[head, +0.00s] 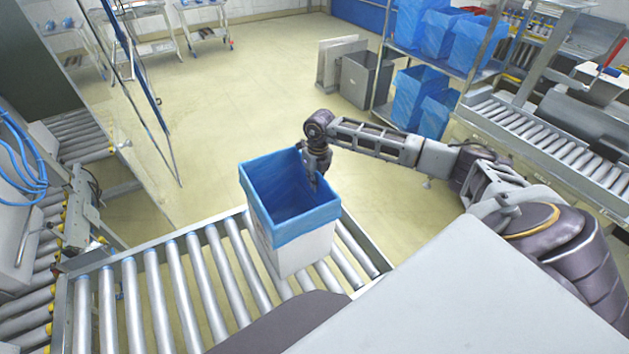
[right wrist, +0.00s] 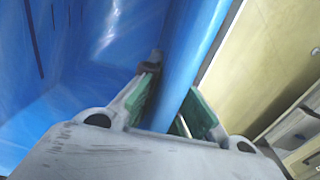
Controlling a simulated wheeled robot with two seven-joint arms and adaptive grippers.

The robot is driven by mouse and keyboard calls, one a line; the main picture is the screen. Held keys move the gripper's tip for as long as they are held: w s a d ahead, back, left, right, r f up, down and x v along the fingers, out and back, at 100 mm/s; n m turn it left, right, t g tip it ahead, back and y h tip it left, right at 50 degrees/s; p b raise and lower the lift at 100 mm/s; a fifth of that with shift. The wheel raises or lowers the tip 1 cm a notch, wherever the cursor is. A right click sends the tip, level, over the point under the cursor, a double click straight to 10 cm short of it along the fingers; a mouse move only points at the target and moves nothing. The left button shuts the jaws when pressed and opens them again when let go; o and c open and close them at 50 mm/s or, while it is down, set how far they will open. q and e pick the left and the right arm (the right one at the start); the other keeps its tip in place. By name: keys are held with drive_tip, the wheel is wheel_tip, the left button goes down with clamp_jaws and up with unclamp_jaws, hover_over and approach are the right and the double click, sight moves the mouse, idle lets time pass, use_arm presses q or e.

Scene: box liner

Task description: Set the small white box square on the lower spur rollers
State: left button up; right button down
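The small white box (head: 307,252) has a blue liner (head: 305,227) folded over its rim. My right gripper (head: 317,178) is at the box's far right rim, pointing down. In the right wrist view, the green-padded fingers (right wrist: 176,95) close in on both sides of the blue-covered wall (right wrist: 190,50), one inside the box and one outside. The underside of the box is hidden. My left gripper is not in view.
Bare rollers lie to the left of the box, and a metal side rail (head: 360,235) runs at the right end. Another roller line (head: 30,320) is at the far left. Blue-lined boxes (head: 420,95) stand on a rack at the back right.

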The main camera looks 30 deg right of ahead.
drive_tip(key=shift+f, duration=0.4)
idle(0.3)
drive_tip(key=c, duration=1.1)
unclamp_jaws()
drive_tip(key=shift+r+p, duration=3.15)
drive_tip(key=shift+r, duration=2.8)
drive_tip(key=shift+s, duration=0.1)
